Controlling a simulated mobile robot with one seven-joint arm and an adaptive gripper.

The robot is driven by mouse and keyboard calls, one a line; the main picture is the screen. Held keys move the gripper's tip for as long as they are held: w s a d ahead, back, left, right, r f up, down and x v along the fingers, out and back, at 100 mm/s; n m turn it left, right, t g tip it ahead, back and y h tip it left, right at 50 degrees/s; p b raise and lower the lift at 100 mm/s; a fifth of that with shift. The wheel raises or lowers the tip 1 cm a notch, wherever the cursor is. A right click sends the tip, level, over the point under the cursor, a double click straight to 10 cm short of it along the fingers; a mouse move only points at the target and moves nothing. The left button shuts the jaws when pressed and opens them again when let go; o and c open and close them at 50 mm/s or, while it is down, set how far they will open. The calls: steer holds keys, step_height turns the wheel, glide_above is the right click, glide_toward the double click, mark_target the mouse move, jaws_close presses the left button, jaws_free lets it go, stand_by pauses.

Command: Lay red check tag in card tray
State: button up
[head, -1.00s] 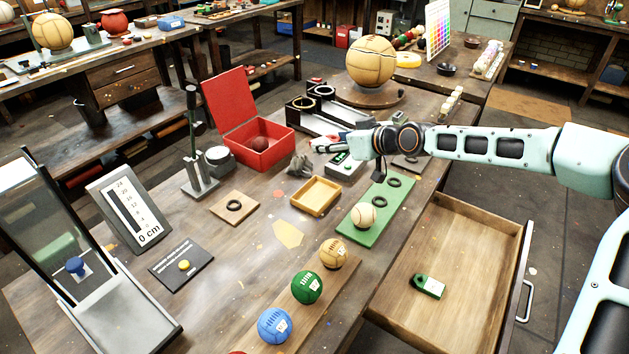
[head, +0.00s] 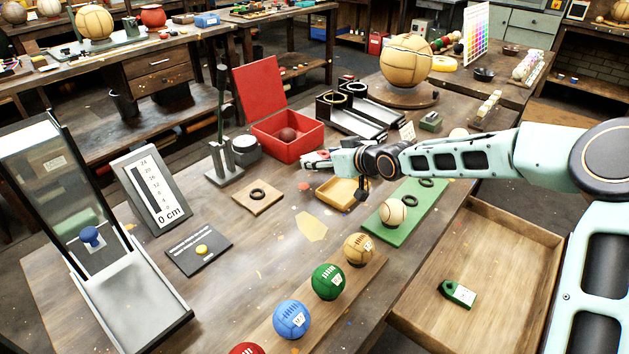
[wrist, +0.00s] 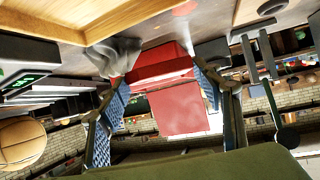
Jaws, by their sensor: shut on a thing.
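My gripper (head: 312,161) is low over the bench, just beyond the far left side of the shallow yellow wooden tray (head: 326,194), which looks like the card tray. My arm hides part of that tray. In the wrist view the blue-padded fingers (wrist: 162,94) are apart, shut on a red piece (wrist: 160,77) that I take for the red check tag. It blends with the red box behind it, so its outline is unclear. A corner of the tray also shows at the top of the wrist view (wrist: 85,36).
The open red box (head: 288,148) with a dark ball stands behind my gripper. A grey cloth (wrist: 115,52) lies near it. A green mat (head: 408,222) with a ball is right of the tray. A green tag (head: 458,293) lies in the open drawer.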

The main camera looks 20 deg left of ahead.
mark_target(314, 183)
steer(key=shift+s+a+f+b, duration=0.25)
steer(key=shift+s+a+f, duration=0.1)
steer(key=shift+a+f, duration=0.3)
steer(key=shift+s+a+f+b, duration=0.2)
steer(key=shift+s+a+f, duration=0.2)
steer(key=shift+f, duration=0.4)
steer(key=shift+w+d+f, duration=0.1)
steer(key=shift+w+f, duration=0.05)
steer(key=shift+f, duration=1.2)
steer(key=shift+f, duration=0.1)
steer(key=o, duration=1)
